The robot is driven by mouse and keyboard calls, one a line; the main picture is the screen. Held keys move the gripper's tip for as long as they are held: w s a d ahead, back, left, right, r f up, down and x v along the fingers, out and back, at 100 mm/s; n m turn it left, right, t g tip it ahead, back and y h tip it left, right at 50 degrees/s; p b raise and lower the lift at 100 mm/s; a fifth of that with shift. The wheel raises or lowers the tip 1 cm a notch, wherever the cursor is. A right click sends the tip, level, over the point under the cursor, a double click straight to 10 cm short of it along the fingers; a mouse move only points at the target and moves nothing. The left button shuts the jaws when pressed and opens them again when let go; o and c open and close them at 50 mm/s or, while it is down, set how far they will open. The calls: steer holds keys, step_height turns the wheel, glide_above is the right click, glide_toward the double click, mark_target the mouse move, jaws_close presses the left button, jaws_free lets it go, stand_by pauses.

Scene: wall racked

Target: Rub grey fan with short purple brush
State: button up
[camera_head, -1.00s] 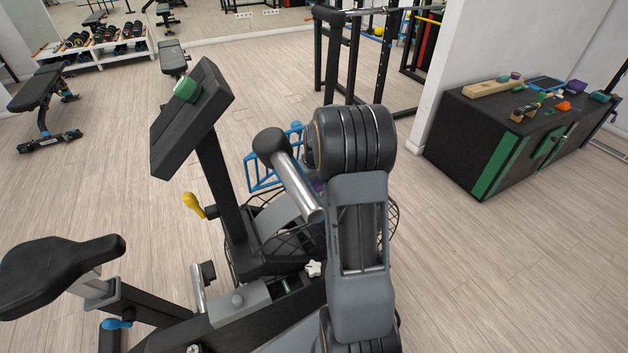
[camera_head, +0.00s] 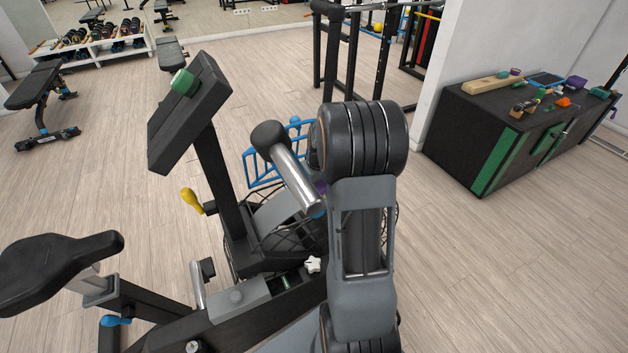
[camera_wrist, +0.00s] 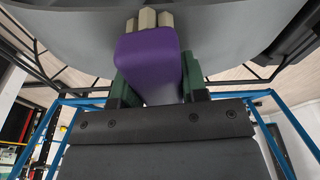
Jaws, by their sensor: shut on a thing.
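My gripper (camera_wrist: 158,85) has green fingers and is shut on the short purple brush (camera_wrist: 150,62) in the wrist view. The brush's pale bristles (camera_wrist: 148,19) point away from me, against the grey surface that fills the top. That surface looks like the grey fan (camera_wrist: 65,28); I cannot tell whether the bristles touch it. In the head view, the grey fan (camera_head: 273,214) sits low on the exercise bike behind dark wire, partly covered by my arm. My gripper is hidden there behind my arm; only a small purple patch shows beside it.
The bike's handlebar (camera_head: 296,182), tilted console (camera_head: 190,112) and saddle (camera_head: 55,270) stand close to my arm. A blue frame (camera_head: 262,170) is behind the fan. A black cabinet (camera_head: 465,150) with small items is at the right. Open floor lies between.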

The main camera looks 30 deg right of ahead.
mark_target(317, 187)
steer(key=shift+s+a, duration=0.15)
steer(key=shift+s, duration=0.7)
steer(key=shift+s+a, duration=0.1)
steer(key=shift+s, duration=0.7)
steer(key=shift+a, duration=0.1)
steer(key=shift+w+a+r, duration=0.1)
steer(key=shift+w+a, duration=0.05)
steer(key=shift+a, duration=0.5)
steer(key=shift+w, duration=0.1)
